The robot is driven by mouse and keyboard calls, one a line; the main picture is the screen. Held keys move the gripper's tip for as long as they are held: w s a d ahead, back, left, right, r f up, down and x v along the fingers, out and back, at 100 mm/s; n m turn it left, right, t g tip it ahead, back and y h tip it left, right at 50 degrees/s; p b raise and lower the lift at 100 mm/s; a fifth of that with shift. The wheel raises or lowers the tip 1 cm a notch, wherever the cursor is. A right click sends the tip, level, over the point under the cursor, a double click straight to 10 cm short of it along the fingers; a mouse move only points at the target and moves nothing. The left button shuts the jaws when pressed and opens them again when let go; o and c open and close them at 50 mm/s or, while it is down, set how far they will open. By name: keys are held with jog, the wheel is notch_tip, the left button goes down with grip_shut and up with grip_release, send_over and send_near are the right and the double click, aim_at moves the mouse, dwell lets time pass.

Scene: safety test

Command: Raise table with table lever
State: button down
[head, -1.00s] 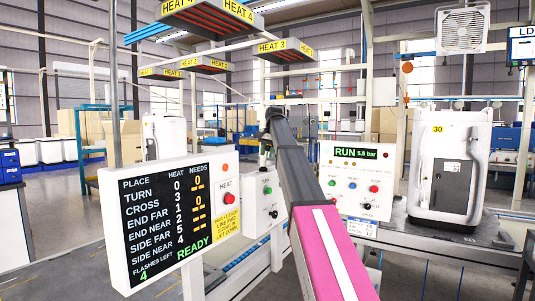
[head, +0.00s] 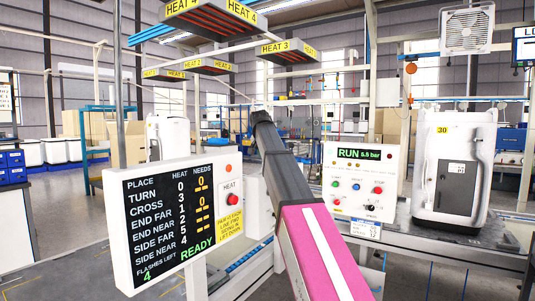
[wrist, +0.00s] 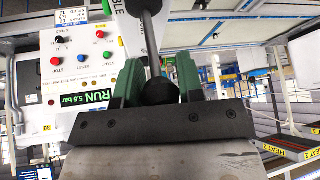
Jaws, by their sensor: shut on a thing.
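In the wrist view, my gripper (wrist: 158,76) has two green fingers closed around a round black knob (wrist: 158,93). A dark rod (wrist: 150,35) runs from the knob towards the top edge of the picture, so this looks like the table lever. A white sign beside the rod (wrist: 124,6) shows part of a word ending in "BLE". In the head view my arm covers the gripper and lever. I cannot tell which surface the lever moves.
A control box reading RUN 5.5 bar (head: 365,172) stands right of my arm; it also shows inverted in the wrist view (wrist: 72,78). A READY panel (head: 172,222) stands left. A white case (head: 452,170) stands on the line at right. Heater units (head: 210,18) hang overhead.

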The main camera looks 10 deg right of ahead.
jog(key=shift+s+a+f+t+h, duration=0.15)
jog(key=shift+s+a+t+h, duration=0.35)
jog(key=shift+s+t+h, duration=0.15)
jog(key=shift+s+a+f, duration=0.15)
jog(key=shift+s+a, duration=0.1)
jog(key=shift+s, duration=0.05)
jog(key=c, duration=0.8)
grip_release()
jog(key=shift+o, duration=0.2)
jog(key=v, duration=1.1)
jog(key=shift+f, duration=0.1)
